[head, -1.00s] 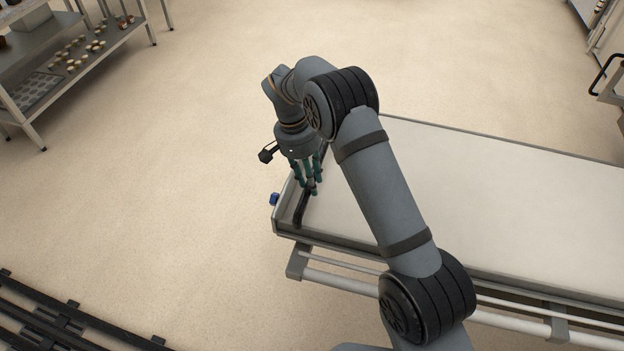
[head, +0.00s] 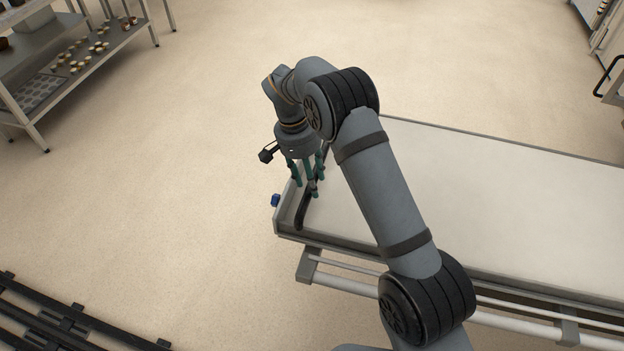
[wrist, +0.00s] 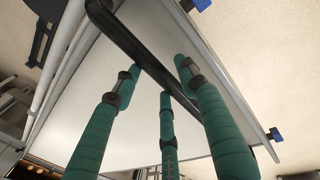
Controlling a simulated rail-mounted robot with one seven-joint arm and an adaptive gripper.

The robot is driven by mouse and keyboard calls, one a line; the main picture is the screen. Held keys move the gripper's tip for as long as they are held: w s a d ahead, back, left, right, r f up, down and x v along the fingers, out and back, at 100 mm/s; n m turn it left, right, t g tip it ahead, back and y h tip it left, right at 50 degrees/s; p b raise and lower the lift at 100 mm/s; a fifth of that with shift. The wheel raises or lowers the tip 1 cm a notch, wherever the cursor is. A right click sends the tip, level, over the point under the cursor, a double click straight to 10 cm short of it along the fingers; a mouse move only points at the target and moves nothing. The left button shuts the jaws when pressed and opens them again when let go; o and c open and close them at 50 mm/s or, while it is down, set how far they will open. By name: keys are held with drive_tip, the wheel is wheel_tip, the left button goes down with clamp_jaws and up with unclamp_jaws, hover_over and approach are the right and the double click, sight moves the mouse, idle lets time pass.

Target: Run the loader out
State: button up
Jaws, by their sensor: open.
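The loader (head: 500,200) is a long pale flat bed with a metal rim, reaching from the middle of the head view to its right edge. A black handle bar (head: 301,212) stands at its left end. My gripper (head: 311,188) is over that end, its teal fingers pointing down and spread apart. In the wrist view the black bar (wrist: 125,40) runs diagonally between the fingers, with fingers on both sides of it. The fingers are not closed on it, and I cannot tell if any touches it. My arm hides part of the bed.
A metal shelf unit (head: 37,133) with small baked pieces stands at the upper left. A dark floor rail (head: 70,322) crosses the lower left. The loader's underframe (head: 345,281) shows along its near side. Floor (head: 190,180) left of the loader is clear.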

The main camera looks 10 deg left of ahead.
drive_tip(key=shift+o, duration=0.2)
drive_tip(key=shift+s+a, duration=0.15)
drive_tip(key=shift+a, duration=0.05)
drive_tip(key=shift+r, duration=0.1)
wheel_tip(320, 180, up, 12)
drive_tip(key=a, duration=0.2)
drive_tip(key=shift+f, duration=0.2)
drive_tip(key=shift+f, duration=0.15)
drive_tip(key=f, duration=0.3)
drive_tip(key=d+f, duration=0.1)
drive_tip(key=f, duration=0.3)
drive_tip(key=d+f, duration=0.1)
drive_tip(key=f, duration=0.3)
drive_tip(key=shift+d+f, duration=0.2)
drive_tip(key=shift+f, duration=0.05)
drive_tip(key=shift+d+f, duration=0.15)
drive_tip(key=shift+d, duration=0.45)
drive_tip(key=shift+a, duration=0.2)
